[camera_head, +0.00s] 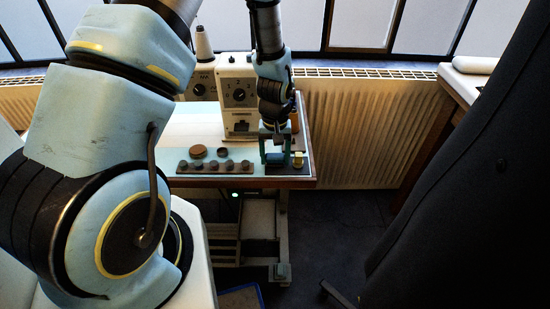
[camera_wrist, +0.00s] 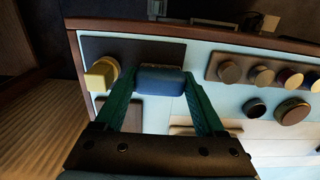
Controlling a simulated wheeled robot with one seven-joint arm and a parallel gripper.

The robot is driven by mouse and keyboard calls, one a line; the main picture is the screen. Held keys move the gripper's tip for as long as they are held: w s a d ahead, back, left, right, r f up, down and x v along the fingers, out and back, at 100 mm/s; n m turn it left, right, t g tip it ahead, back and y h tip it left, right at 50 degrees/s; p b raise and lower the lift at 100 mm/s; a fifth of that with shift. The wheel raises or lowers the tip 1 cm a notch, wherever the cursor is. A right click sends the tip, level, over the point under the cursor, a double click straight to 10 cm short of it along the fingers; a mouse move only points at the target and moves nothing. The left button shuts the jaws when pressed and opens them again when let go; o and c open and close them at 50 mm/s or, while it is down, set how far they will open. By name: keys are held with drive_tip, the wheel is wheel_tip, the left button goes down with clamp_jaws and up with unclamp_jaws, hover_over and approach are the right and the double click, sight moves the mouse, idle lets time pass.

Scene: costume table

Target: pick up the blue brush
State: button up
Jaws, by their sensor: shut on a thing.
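The blue brush (camera_wrist: 160,80) shows in the wrist view as a dark blue, rounded block between the tips of my gripper (camera_wrist: 160,84). The green fingers press on its left and right ends, so my gripper is shut on it. It is over or on a dark mat (camera_wrist: 115,46) near the table edge; I cannot tell whether it touches the mat. In the head view my gripper (camera_head: 277,158) points down at the table's front right corner, and the brush is too small and dark there to make out clearly.
A yellow block (camera_wrist: 100,75) stands close beside one finger, also seen in the head view (camera_head: 298,160). A rack of several round pieces (camera_head: 215,168) lies to the left, with loose discs (camera_head: 198,151) behind. A sewing machine (camera_head: 238,95) stands behind my gripper.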

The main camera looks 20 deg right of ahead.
sight(275, 155)
wheel_tip(275, 155, up, 10)
drive_tip(key=shift+f+b, duration=0.15)
drive_tip(key=shift+b, duration=1)
